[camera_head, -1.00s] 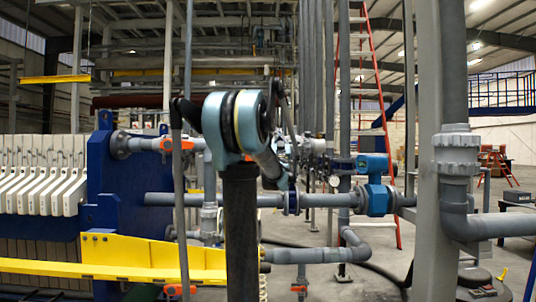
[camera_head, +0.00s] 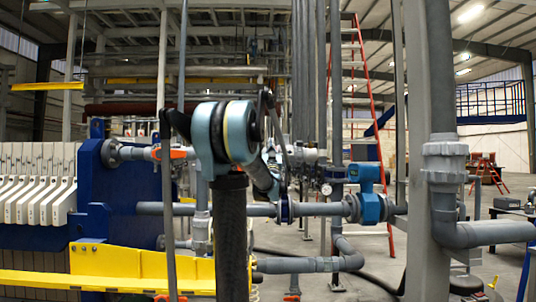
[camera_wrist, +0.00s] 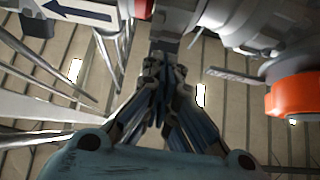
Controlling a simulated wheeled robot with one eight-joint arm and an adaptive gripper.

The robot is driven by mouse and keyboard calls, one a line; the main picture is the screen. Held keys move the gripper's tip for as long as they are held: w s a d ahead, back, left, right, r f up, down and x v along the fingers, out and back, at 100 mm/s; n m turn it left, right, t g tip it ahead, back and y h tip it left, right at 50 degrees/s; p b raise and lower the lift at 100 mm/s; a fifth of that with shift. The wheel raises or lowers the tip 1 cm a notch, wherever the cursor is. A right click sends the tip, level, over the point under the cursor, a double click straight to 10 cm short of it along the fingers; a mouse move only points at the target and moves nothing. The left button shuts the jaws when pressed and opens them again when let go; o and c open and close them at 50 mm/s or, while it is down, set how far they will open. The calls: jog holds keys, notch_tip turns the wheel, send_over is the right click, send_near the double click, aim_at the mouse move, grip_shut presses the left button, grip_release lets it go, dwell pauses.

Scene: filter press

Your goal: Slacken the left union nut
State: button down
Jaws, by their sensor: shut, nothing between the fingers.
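My gripper (camera_wrist: 163,70) is shut and empty in the wrist view, its dark fingers together at the middle. Grey round pipe fittings (camera_wrist: 238,22) fill the top right of that view, beyond and to the right of the fingertips; they stay apart in the picture. I cannot tell which of them is the left union nut. In the head view, a grey collar (camera_head: 111,152) sits on the pipe at the blue press plate, and a large ribbed grey union (camera_head: 445,162) is on the right pipe. My arm hides the middle there, and I cannot make out the gripper.
An orange valve handle (camera_wrist: 296,95) is at the right of the wrist view. A blue arrow label (camera_wrist: 75,9) is at top left. In the head view, a yellow rail (camera_head: 120,264) crosses low left, and a blue valve (camera_head: 368,190) and a red ladder (camera_head: 370,90) stand right of centre.

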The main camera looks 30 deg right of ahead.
jog(key=v, duration=1.3)
jog(key=shift+s+r, duration=0.2)
jog(key=shift+s, duration=0.05)
jog(key=s+a+f+g+y, duration=0.25)
jog(key=a+f+g, duration=0.5)
jog(key=f, duration=0.65)
jog(key=s+a+f+g+y, duration=0.25)
jog(key=a+f+g, duration=0.25)
jog(key=a+f, duration=0.65)
jog(key=s+a+f+n+g+y, duration=0.2)
jog(key=s+a+f+g, duration=0.3)
jog(key=s+f, duration=0.5)
jog(key=s+a+f+n+g+y, duration=0.2)
jog(key=s+a+f, duration=0.5)
jog(key=s+f, duration=0.4)
jog(key=s+g+y, duration=0.1)
jog(key=s+g, duration=0.1)
jog(key=s, duration=0.1)
jog(key=shift+s+f+n+g, duration=0.3)
jog(key=shift+n+g, duration=0.05)
jog(key=shift+n, duration=0.05)
